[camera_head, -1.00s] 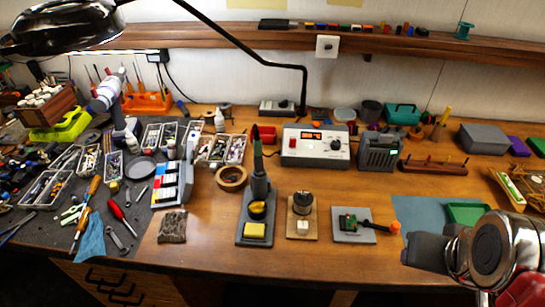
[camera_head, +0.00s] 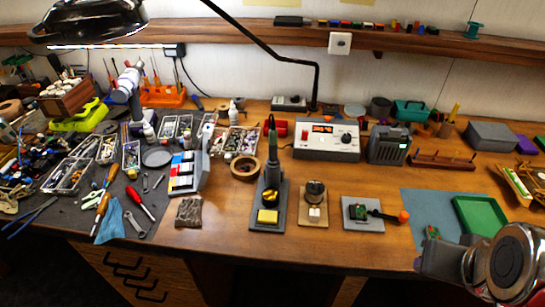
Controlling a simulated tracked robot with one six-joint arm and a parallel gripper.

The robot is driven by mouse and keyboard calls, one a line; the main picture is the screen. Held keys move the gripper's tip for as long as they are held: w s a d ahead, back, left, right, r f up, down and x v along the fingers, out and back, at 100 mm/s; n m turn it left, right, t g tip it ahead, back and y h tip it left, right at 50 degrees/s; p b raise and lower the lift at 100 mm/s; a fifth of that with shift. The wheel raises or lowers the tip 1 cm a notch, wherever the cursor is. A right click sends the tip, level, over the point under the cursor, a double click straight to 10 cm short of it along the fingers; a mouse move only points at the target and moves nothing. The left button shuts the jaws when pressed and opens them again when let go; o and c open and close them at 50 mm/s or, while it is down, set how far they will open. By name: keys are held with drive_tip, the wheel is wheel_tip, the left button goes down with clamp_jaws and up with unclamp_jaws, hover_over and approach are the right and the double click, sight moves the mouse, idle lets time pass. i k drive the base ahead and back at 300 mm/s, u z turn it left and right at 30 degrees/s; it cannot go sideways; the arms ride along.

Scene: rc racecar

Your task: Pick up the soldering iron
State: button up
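The soldering iron (camera_head: 272,147) stands upright in its stand (camera_head: 257,224) near the middle of the bench, with its dark handle up and its tip hidden in the holder. A yellow sponge (camera_head: 268,216) lies on the front of the stand's base. My arm shows at the lower right, with a dark end part that is probably my gripper (camera_head: 440,257). It is over the blue mat, well to the right of the iron and apart from it. Its fingers cannot be made out, so open or shut cannot be told.
A tape roll (camera_head: 245,168) is close on the left. The power supply (camera_head: 326,140) stands behind. The lamp arm (camera_head: 262,45) hangs over the bench.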

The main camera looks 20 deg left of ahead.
sight(272, 159)
drive_tip(key=k, duration=1.45)
drive_tip(key=u, duration=1.45)
drive_tip(key=i, duration=1.65)
drive_tip(key=u, duration=0.05)
